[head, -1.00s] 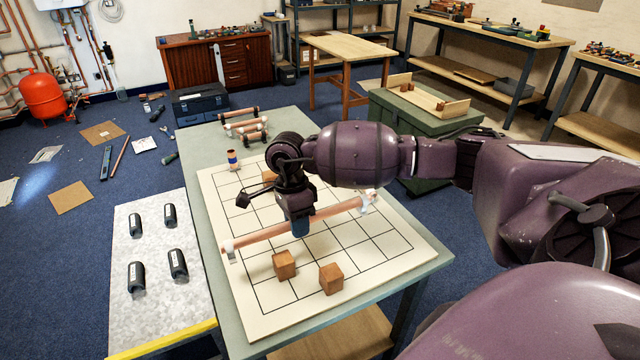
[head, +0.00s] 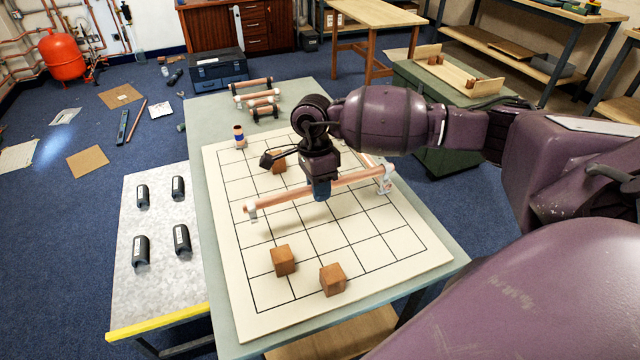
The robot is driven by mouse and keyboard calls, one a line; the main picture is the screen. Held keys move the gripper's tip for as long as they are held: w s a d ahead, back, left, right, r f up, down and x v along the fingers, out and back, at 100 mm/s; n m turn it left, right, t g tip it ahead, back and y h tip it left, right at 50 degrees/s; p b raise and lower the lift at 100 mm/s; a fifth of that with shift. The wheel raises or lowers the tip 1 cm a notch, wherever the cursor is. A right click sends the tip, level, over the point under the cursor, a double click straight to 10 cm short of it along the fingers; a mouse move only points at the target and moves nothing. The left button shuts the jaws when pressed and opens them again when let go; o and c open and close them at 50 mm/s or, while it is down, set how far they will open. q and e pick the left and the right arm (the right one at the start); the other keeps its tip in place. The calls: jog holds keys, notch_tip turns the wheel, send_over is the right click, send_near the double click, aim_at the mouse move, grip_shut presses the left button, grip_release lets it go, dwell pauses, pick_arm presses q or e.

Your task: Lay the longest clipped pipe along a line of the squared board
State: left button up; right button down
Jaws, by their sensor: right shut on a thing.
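A long copper pipe (head: 285,199) with white clips near its ends is held by my right gripper (head: 320,190), which is shut around its middle. The pipe is above the squared board (head: 240,320) and slants up to the right; I cannot tell how high it is. The board is cream with black grid lines. Several shorter clipped pipes (head: 252,84) lie at the far end of the table, past the board. My left gripper is not in view.
Two wooden blocks (head: 283,260) (head: 333,279) stand on the board's near part, and another block (head: 278,163) is behind my gripper. A short upright copper piece (head: 239,136) with a blue band stands at the far left. A lower panel (head: 165,215) with black pieces is left.

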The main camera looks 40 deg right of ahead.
aim_at(320, 228)
jog(key=shift+f, duration=0.6)
notch_tip(320, 228, down, 2)
jog(key=shift+b, duration=0.7)
notch_tip(320, 228, down, 2)
jog(key=shift+f+b, duration=0.1)
jog(key=shift+b, duration=0.3)
jog(key=shift+f+b, duration=0.85)
jog(key=shift+f, duration=0.8)
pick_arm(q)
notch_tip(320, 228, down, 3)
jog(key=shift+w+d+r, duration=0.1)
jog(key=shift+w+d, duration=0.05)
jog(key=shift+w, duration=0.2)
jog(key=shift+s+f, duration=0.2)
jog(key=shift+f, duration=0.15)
pick_arm(e)
jog(key=shift+f, duration=0.4)
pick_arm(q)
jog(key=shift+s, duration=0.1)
pick_arm(e)
jog(key=c, duration=0.9)
grip_release()
